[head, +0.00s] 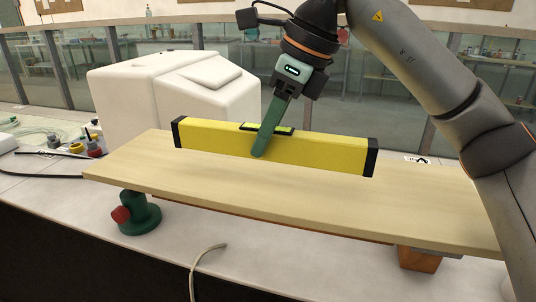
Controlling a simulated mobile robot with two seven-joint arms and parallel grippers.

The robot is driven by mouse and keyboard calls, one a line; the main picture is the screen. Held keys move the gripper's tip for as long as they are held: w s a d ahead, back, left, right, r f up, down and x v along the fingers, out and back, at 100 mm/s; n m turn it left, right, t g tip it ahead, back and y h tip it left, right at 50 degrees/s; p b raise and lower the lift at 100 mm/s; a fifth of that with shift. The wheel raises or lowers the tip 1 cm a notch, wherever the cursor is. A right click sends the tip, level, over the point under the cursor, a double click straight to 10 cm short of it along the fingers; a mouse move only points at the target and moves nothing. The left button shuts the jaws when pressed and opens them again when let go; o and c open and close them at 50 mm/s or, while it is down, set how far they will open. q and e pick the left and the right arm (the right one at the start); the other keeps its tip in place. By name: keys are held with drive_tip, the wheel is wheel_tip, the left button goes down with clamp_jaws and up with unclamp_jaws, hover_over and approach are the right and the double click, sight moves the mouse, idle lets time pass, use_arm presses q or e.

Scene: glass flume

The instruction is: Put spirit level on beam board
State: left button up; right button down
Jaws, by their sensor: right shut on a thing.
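The yellow spirit level (325,151) with black end caps stands on its long edge, lengthwise over the wooden beam board (160,172). Its lower edge is at or very near the board's top; I cannot tell whether it touches. My right gripper (260,150) comes down from above and is shut on the spirit level at its middle, near the green vial window. One green finger shows on the near face; the other is hidden behind the level. My left gripper is not in view.
The board rests on a green jack (139,213) with a red knob at left and a wooden block (418,259) at right. A white case (165,95) stands behind the board. A pale cable (205,256) lies in front. The board's near strip is bare.

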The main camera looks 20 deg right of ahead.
sight(268, 155)
drive_tip(key=shift+w+d+f, duration=0.1)
drive_tip(key=shift+w+f, duration=0.1)
drive_tip(key=shift+f, duration=0.1)
wheel_tip(268, 155, down, 3)
drive_tip(key=shift+w+d+r+b, duration=0.1)
drive_tip(key=shift+w+r+b, duration=0.1)
drive_tip(key=shift+b, duration=0.1)
drive_tip(key=shift+f, duration=0.35)
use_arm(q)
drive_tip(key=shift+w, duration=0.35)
use_arm(e)
drive_tip(key=shift+s, duration=0.1)
drive_tip(key=shift+f, duration=0.15)
drive_tip(key=c, duration=0.5)
unclamp_jaws()
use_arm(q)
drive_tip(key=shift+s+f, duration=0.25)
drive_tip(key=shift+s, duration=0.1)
